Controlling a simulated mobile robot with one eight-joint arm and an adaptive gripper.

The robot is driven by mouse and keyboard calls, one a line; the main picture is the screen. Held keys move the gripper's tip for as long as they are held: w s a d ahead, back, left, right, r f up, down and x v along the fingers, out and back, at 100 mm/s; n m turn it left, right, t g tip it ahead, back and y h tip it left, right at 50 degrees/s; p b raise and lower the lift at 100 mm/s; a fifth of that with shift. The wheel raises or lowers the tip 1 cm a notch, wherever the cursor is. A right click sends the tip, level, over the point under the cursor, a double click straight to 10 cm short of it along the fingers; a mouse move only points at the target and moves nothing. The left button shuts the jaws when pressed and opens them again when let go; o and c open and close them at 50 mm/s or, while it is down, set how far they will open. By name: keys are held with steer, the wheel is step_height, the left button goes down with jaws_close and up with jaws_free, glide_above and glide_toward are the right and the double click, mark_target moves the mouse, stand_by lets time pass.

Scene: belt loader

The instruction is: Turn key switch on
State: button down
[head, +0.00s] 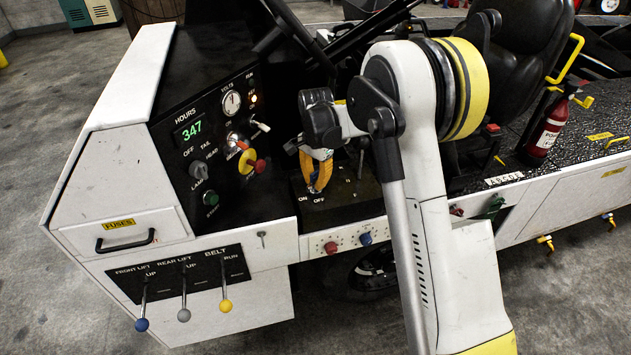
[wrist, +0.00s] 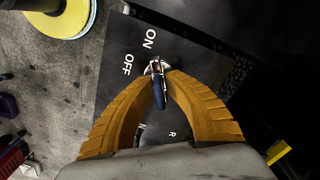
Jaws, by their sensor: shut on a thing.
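The key switch (wrist: 154,68) sits on a black panel with white ON and OFF labels. In the wrist view its silver collar is at the fingertips, and a dark blue key handle (wrist: 159,94) stands between the two orange fingers. My gripper (wrist: 158,76) is shut on the key; its fingertips meet around it. In the head view my gripper (head: 316,187) points down at the same panel beside the ON and OFF labels, and its fingers hide most of the switch. I cannot tell exactly which label the key is turned to.
A black instrument panel (head: 205,165) with an hours display, gauge and knobs stands to the left. Several ball-topped levers (head: 183,313) are below it. Red and blue buttons (head: 331,247) lie under the key panel. A steering wheel and seat (head: 525,50) are behind my arm.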

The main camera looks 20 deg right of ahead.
steer(key=shift+m, duration=0.3)
stand_by(0.4)
steer(key=c, duration=1.4)
jaws_free()
step_height(320, 180, up, 12)
